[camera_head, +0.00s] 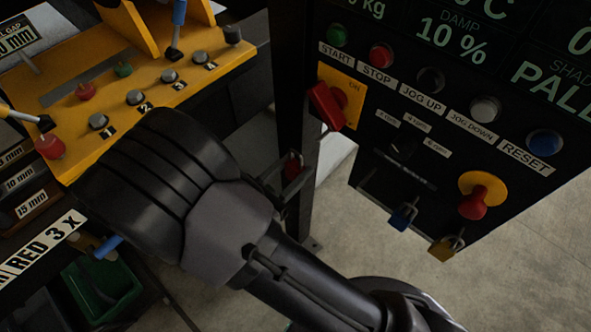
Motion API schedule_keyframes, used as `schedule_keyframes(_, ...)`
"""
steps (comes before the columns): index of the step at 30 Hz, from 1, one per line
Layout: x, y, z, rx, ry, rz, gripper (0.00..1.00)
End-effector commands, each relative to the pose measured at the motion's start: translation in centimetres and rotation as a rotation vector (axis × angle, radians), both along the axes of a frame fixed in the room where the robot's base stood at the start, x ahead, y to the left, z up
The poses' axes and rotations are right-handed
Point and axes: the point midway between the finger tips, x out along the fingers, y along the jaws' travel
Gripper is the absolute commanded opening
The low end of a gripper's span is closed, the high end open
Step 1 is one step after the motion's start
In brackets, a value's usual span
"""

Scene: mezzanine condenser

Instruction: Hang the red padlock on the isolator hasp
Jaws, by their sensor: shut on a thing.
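The red padlock (292,167) shows as a small dark red shape beside the dark post, between the fingers of my gripper (290,180). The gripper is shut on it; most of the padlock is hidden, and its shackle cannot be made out. The isolator (353,97) is a yellow plate marked ON on the black panel, with a red handle (326,105) sticking out to the left. My gripper is below and left of this handle, apart from it in the picture. The hasp itself cannot be made out clearly.
A blue padlock (403,217) and a brass padlock (442,249) hang along the panel's lower edge, near a red emergency button (473,202). A yellow control console (120,90) with knobs and levers stands left. A green bin (103,285) is at lower left. Floor shows at right.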

Motion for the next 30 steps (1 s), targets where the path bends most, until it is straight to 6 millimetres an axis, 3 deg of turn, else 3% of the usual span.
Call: schedule_keyframes(30, 6.7, -5.3, -0.9, -0.001, 0.001, -0.004, 0.0)
